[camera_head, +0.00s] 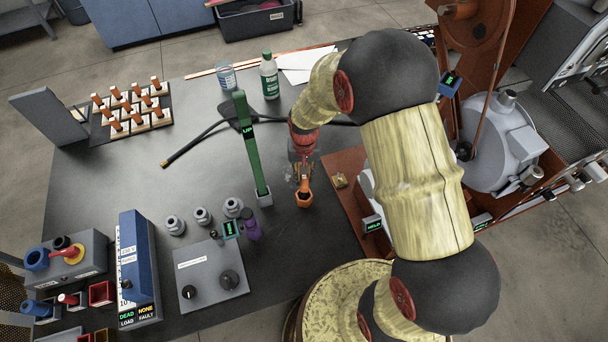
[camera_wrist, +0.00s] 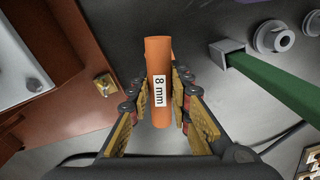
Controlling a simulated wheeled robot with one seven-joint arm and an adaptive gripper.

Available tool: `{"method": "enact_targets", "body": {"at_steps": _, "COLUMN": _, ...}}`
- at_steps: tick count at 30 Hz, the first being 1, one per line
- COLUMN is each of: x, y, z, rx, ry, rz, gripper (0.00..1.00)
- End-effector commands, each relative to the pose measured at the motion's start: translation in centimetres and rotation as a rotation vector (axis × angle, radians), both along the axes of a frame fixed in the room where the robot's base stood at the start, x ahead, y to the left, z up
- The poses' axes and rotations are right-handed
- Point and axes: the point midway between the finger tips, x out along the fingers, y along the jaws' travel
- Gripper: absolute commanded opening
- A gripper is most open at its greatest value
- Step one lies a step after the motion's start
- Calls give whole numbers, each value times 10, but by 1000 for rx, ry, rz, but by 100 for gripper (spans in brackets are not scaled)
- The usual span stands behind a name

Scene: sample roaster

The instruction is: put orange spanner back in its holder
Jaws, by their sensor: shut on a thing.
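The orange spanner shows in the wrist view (camera_wrist: 160,55) as an orange cylinder with a white "8 mm" label. My gripper (camera_wrist: 158,88) is shut on it, with a finger pad on each side. In the head view, my gripper (camera_head: 302,172) points down over the right-middle of the dark table, and the spanner's orange end (camera_head: 305,198) shows just below it. Whether that end touches the table cannot be told. I cannot pick out the spanner's holder with certainty in either view.
A green lever marked UP (camera_head: 250,145) stands close left of my gripper. A red-brown base (camera_head: 345,205) lies to the right. A rack of copper-coloured pegs (camera_head: 103,132) stands far left. A control box (camera_head: 208,265), grey knobs and a purple item (camera_head: 251,225) stand nearer the front.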

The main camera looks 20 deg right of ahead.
Motion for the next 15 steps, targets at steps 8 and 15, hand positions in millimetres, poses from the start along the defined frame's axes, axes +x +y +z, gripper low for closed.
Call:
{"method": "enact_targets", "body": {"at_steps": 8, "x": 0, "y": 0, "z": -6, "rx": 0, "ry": -1, "rz": 0, "gripper": 0}}
{"method": "enact_targets", "body": {"at_steps": 15, "x": 0, "y": 0, "z": -12, "rx": 0, "ry": -1, "rz": 0, "gripper": 0}}
